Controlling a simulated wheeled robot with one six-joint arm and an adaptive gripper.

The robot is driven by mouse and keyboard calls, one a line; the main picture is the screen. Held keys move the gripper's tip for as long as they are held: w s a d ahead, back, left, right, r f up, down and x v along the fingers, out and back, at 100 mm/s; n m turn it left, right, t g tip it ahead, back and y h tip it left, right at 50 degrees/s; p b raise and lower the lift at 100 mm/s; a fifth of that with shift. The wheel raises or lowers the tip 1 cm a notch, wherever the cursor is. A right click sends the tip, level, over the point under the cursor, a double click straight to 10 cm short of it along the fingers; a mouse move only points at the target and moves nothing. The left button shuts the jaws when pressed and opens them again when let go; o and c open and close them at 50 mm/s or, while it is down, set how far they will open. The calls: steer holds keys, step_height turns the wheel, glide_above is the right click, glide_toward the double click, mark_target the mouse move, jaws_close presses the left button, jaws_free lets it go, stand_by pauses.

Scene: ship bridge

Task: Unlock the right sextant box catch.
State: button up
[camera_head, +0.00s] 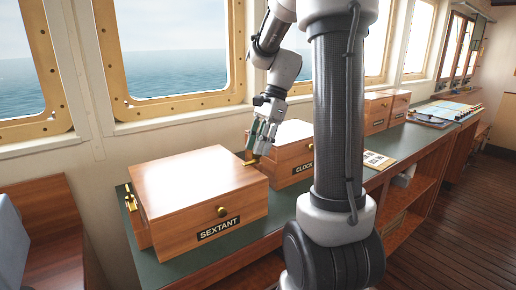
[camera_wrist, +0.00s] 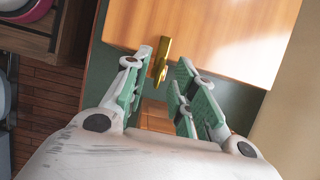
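The wooden sextant box (camera_head: 195,190) with a SEXTANT label sits on the green counter in the head view. Its polished wood (camera_wrist: 205,30) fills the top of the wrist view. The brass right catch (camera_head: 250,161) sticks out at the box's right side, and it also shows in the wrist view (camera_wrist: 161,62). My gripper (camera_head: 257,142) is right by this catch. In the wrist view my gripper (camera_wrist: 163,62) is open, with the catch between its green-padded fingertips and a gap visible to the right finger. Contact with the left finger is unclear.
The clock box (camera_head: 290,150) stands just right of the sextant box, close to my gripper. More wooden boxes (camera_head: 376,112) stand farther along the counter (camera_head: 235,235). The windows (camera_head: 175,50) and wall are behind.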

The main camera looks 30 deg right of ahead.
steer(key=shift+a+f, duration=0.25)
steer(key=shift+f, duration=0.25)
jaws_close()
steer(key=n+g, duration=0.1)
steer(key=n, duration=0.3)
steer(key=shift+w+n+g, duration=0.15)
steer(key=shift+n+g, duration=0.25)
steer(key=n, duration=0.2)
steer(key=n+g+h, duration=0.1)
steer(key=n, duration=0.1)
steer(key=shift+w+n+h, duration=0.1)
steer(key=shift+n+h, duration=0.2)
steer(key=n+g+h, duration=0.1)
steer(key=n, duration=0.3)
steer(key=shift+a, duration=0.15)
steer(key=shift+n+h, duration=0.9)
steer(key=shift+n, duration=1.3)
steer(key=shift+a, duration=0.1)
